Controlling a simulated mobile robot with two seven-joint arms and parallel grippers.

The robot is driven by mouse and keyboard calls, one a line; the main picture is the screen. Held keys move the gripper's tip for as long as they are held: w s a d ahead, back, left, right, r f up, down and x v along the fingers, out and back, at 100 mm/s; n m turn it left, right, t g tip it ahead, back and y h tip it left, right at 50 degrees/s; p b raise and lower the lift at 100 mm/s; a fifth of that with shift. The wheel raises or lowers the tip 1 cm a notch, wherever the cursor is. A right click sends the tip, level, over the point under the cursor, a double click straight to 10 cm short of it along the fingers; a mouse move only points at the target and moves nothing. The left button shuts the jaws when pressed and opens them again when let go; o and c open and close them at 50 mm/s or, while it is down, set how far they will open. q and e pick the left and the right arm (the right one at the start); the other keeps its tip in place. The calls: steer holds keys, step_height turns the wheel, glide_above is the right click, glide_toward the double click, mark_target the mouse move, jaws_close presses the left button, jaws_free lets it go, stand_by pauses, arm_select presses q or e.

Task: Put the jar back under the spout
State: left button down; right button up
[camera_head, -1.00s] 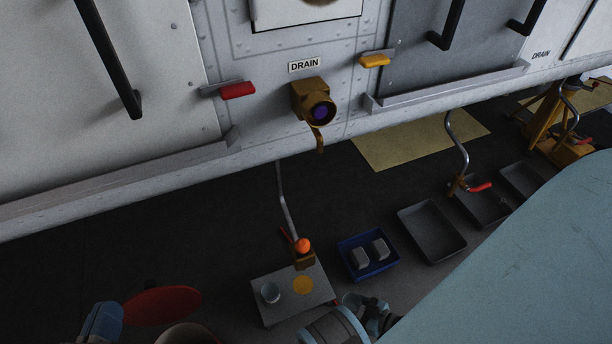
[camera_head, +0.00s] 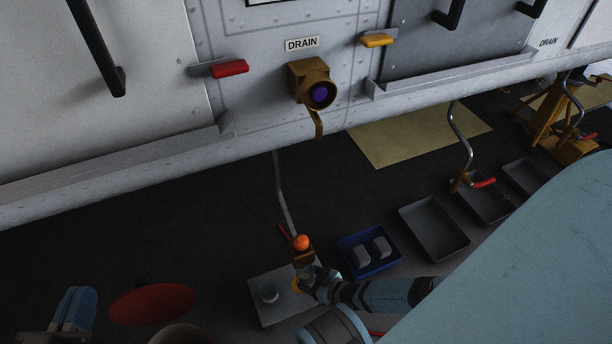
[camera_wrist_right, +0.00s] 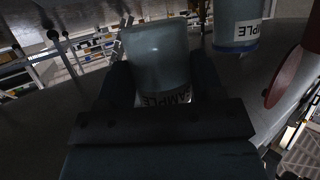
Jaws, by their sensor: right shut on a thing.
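My right gripper (camera_head: 306,280) is low over the front of a grey plate (camera_head: 262,317), just below the orange-knobbed spout (camera_head: 302,243). In the right wrist view it is shut on a pale jar (camera_wrist_right: 157,55) with a SAMPLE label, seen upside down. In the head view I cannot make out the held jar. The gripper partly covers a yellow disc (camera_head: 295,285) on the plate. A small clear jar (camera_head: 268,292) stands on the plate's left. A second SAMPLE jar (camera_wrist_right: 237,25) shows in the wrist view. My left arm's blue end (camera_head: 75,310) shows bottom left; its fingertips are not clear.
A blue tray with grey blocks (camera_head: 369,275) stands right of the plate, then dark empty trays (camera_head: 434,257). A round red top (camera_head: 152,304) lies left. The white panel with a brass drain (camera_head: 314,88) overhangs the back. Dark floor left of the spout is clear.

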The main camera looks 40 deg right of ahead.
mark_target(305, 276)
steer(key=shift+w+a, duration=0.15)
steer(key=shift+w, duration=0.2)
steer(key=shift+w+a+f+b, duration=0.15)
steer(key=shift+w+b, duration=0.25)
steer(key=shift+w, duration=0.1)
steer(key=f+b, duration=0.2)
steer(key=f, duration=0.1)
steer(key=shift+s+f, duration=0.15)
steer(key=shift+s, duration=0.05)
steer(key=shift+f+b, duration=0.1)
steer(key=shift+b, duration=0.2)
steer(key=shift+r, duration=0.2)
steer(key=o, duration=1)
steer(key=shift+f, duration=0.15)
steer(key=shift+c, duration=0.2)
arm_select(q)
steer(key=shift+w+a+r+m+t+h, duration=0.15)
steer(key=shift+w+a+m+t+h, duration=0.25)
steer(key=shift+w+m+t, duration=0.45)
steer(key=shift+s+g, duration=0.2)
steer(key=shift+g, duration=0.05)
